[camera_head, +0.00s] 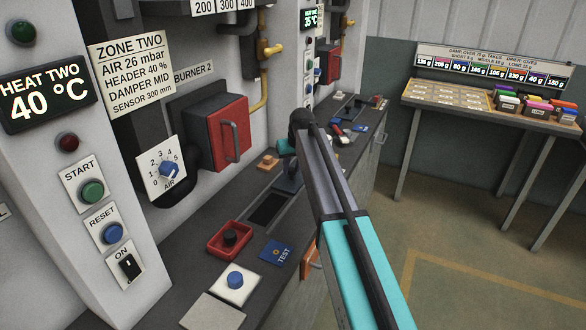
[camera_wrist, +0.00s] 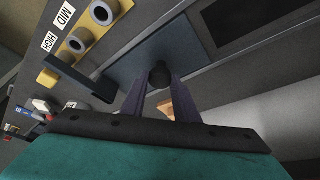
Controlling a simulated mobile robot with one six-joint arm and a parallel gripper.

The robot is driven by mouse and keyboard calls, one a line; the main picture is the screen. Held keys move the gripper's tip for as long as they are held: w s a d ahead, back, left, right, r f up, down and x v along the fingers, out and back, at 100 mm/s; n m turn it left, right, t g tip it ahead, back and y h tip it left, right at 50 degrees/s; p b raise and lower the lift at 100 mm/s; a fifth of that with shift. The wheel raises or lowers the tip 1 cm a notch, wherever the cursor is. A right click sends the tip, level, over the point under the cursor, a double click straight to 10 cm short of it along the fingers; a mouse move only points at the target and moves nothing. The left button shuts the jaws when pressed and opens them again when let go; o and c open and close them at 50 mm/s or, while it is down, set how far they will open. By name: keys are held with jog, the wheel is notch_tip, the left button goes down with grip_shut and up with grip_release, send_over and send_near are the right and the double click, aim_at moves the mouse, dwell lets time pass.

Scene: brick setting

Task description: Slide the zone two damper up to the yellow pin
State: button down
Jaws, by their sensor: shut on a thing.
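My gripper (camera_wrist: 160,88) is shut on a dark round knob (camera_wrist: 160,73) that stands on a blue-grey sliding plate (camera_wrist: 125,72), which appears to be the zone two damper. In the head view the arm hides most of the fingers and knob; part of the plate (camera_head: 287,182) shows beside a dark rectangular opening (camera_head: 268,208). In the wrist view a yellow strip (camera_wrist: 88,30) carries round grey pieces beside MID and HIGH labels. I cannot tell which yellow part is the pin.
A red tray with a black knob (camera_head: 230,238), a blue TEST plate (camera_head: 277,252) and a blue button (camera_head: 235,280) sit on the near bench. A red burner door (camera_head: 229,134) juts out above. A side table (camera_head: 470,118) stands at the right, with open floor before it.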

jog(key=c, duration=1.4)
grip_release()
jog(key=shift+s+d, duration=0.1)
jog(key=shift+r, duration=0.15)
jog(key=b+v, duration=0.2)
jog(key=v, duration=1.1)
jog(key=shift+r, duration=0.25)
jog(key=shift+s, duration=0.1)
